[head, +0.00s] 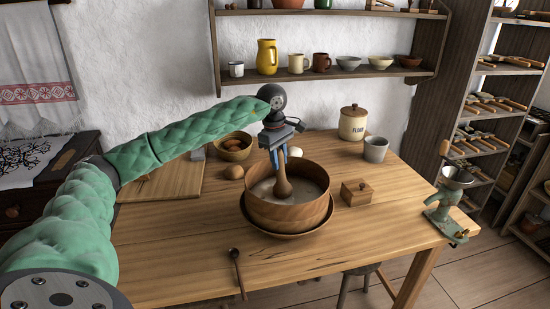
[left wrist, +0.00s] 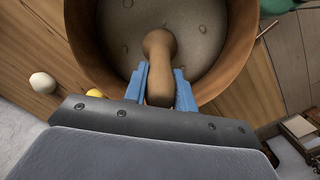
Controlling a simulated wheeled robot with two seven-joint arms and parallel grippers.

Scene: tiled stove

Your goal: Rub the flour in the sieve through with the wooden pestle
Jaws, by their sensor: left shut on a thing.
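The wooden sieve (head: 290,212) is a round bowl-like frame with a pale grey inside, set on a wider wooden bowl or dish (head: 290,235) on the table. My left gripper (head: 278,160) is above the sieve, shut on the wooden pestle (head: 283,187). The pestle stands roughly upright with its lower end inside the sieve. In the left wrist view the blue fingers sit on both sides of the pestle (left wrist: 159,50). The sieve's floor (left wrist: 200,35) looks pale with a few small lumps; whether the pestle touches it I cannot tell. My right gripper is not in view.
A wooden spoon (head: 236,268) lies in front of the sieve. A small wooden box (head: 356,192) stands to its right, a grey cup (head: 375,149) and flour jar (head: 353,123) behind. A green grinder (head: 448,205) is clamped at right.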

